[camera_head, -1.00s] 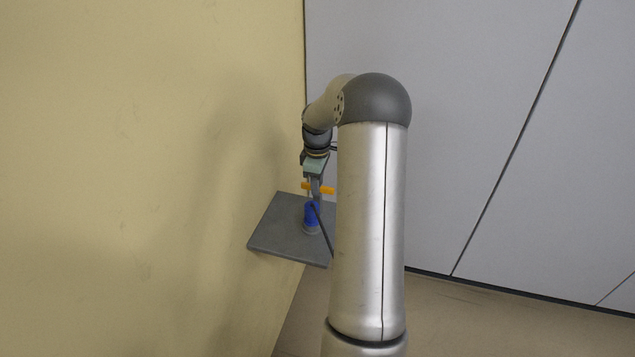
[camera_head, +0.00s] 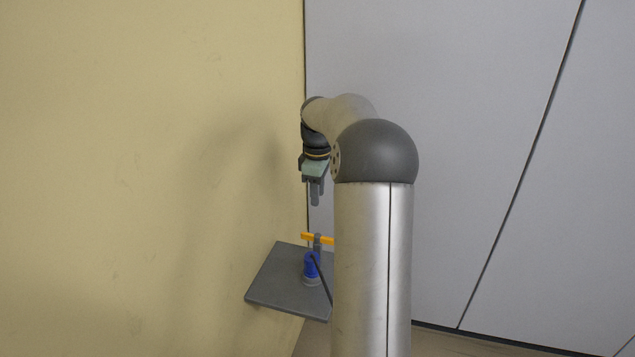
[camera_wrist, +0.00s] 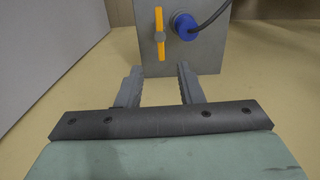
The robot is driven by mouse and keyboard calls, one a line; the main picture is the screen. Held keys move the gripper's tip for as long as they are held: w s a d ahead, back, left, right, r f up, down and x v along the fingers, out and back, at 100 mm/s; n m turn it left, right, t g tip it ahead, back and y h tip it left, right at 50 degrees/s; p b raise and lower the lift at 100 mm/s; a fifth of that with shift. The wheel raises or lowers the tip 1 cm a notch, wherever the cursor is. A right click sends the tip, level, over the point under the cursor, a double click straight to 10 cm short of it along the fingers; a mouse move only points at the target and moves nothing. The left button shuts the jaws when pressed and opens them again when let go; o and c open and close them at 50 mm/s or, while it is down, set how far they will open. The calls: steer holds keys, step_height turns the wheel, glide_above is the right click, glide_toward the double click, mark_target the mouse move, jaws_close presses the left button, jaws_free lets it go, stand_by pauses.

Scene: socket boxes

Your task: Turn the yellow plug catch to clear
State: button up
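The yellow catch (camera_head: 310,237) is a flat bar on a grey post, standing on a grey plate (camera_head: 268,283). In the wrist view the catch (camera_wrist: 159,22) points up and down the picture, left of the blue plug (camera_wrist: 184,26). In the head view the blue plug (camera_head: 311,266) sits upright in a grey round base, with a dark cable leaving it. My gripper (camera_head: 315,198) hangs above the catch, clear of it. In the wrist view its two fingers (camera_wrist: 160,74) stand apart with nothing between them.
A yellowish wall (camera_head: 150,180) lies close on the left of the plate. Grey panels (camera_head: 460,150) stand behind and to the right. My arm hides the plate's right part in the head view. The space between my gripper and the catch is free.

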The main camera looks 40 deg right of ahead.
steer(key=shift+r, duration=1.8)
